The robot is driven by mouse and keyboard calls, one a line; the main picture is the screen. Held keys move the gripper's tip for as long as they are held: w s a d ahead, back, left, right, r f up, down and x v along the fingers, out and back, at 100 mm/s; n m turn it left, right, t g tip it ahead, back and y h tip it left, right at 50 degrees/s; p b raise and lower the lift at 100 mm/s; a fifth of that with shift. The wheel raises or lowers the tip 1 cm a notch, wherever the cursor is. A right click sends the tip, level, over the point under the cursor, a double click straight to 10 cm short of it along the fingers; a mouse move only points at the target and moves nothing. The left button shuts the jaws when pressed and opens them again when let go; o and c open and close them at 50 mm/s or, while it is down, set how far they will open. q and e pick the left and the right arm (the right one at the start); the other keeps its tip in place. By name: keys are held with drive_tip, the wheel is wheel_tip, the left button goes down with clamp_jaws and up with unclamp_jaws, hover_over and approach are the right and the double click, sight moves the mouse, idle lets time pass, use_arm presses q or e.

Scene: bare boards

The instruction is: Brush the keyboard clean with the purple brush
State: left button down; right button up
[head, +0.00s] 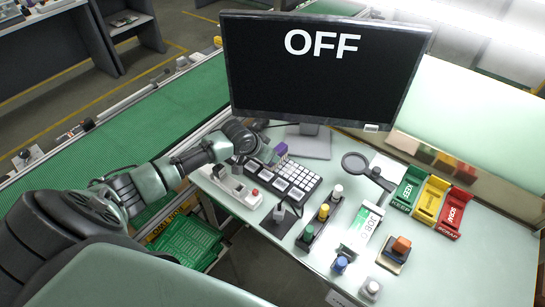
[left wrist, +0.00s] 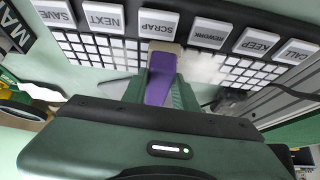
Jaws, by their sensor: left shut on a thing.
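The keyboard (head: 299,178) lies on the pale bench in front of the monitor, dark with white keys. In the left wrist view the keyboard (left wrist: 98,47) spans the top, with large labelled keys such as SCRAP and REWORK above rows of small keys. My left gripper (head: 270,156) is over its far left part, shut on the purple brush (head: 281,149). In the left wrist view the brush (left wrist: 160,83) points at the keys, its pale bristles (left wrist: 165,48) just below the SCRAP key; contact is unclear. A whitish dusty patch (left wrist: 203,69) covers small keys right of the bristles. My right gripper is out of view.
The monitor (head: 322,75) reading OFF stands behind the keyboard. A magnifier (head: 355,162), green, yellow and red bins (head: 431,200) and several coloured knobbed stamps stand to the right and front. A green conveyor (head: 95,160) runs along the left.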

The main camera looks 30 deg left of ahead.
use_arm(q)
drive_tip(key=shift+a, duration=1)
drive_tip(key=shift+w+a+b, duration=0.15)
drive_tip(key=shift+a+b, duration=0.15)
drive_tip(key=shift+a, duration=1.45)
drive_tip(key=shift+a, duration=0.15)
